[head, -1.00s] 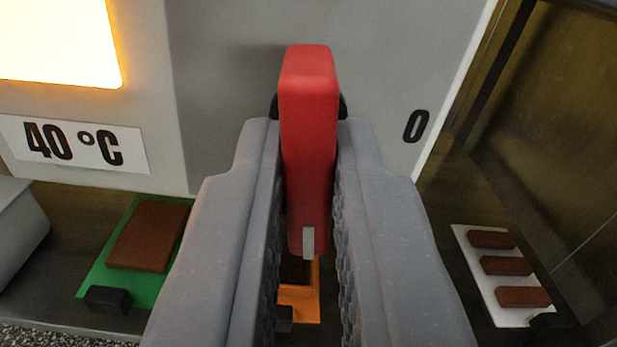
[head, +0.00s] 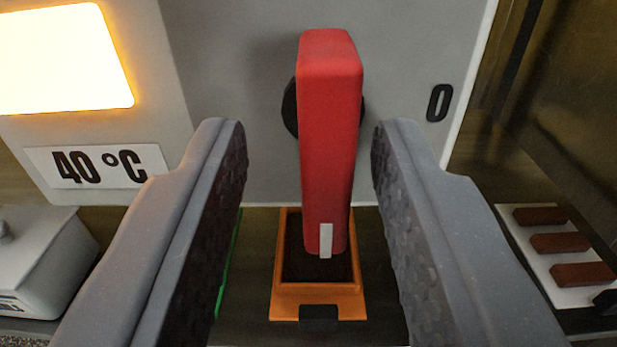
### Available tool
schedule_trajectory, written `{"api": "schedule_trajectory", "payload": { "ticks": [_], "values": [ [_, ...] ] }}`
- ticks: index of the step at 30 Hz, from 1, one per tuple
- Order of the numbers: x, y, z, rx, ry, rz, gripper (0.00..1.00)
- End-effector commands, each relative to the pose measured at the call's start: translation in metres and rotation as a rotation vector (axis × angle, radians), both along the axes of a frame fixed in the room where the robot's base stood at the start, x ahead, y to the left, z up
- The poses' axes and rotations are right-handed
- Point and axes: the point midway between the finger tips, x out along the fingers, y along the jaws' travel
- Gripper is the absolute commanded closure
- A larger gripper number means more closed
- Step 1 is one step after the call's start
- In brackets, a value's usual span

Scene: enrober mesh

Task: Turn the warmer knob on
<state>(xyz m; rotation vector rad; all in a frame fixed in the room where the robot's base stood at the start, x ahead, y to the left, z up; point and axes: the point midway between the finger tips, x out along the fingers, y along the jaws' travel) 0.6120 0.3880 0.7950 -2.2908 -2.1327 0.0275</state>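The warmer knob is a red bar handle (head: 330,130) on a black round base (head: 290,108), mounted on a grey panel (head: 410,50). The bar stands near vertical, with a white mark (head: 326,240) at its lower end. A black "0" (head: 439,102) is printed to its right. A lit yellow-white window (head: 60,58) glows at upper left, above a "40 °C" label (head: 98,166). My gripper (head: 308,135) is open, with one finger on each side of the handle and a clear gap on both sides. It holds nothing.
An orange tray (head: 318,290) with dark contents sits below the knob. A white tray (head: 510,225) with 3 brown bars is at right. A grey lidded box (head: 45,250) is at left. A green edge (head: 229,262) shows beside my left finger, mostly hidden.

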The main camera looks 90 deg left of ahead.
Motion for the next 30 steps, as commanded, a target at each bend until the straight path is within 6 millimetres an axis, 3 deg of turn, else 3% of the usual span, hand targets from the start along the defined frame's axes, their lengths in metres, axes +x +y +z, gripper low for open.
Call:
{"api": "schedule_trajectory", "payload": {
  "ticks": [8,13,30],
  "values": [
    [0.003,-0.002,0.002,0.003,-0.003,-0.005,0.67],
    [0.003,-0.015,0.002,0.003,-0.004,-0.008,0.67],
    [-0.007,-0.121,0.000,0.002,-0.002,-0.007,0.67]
  ]
}}
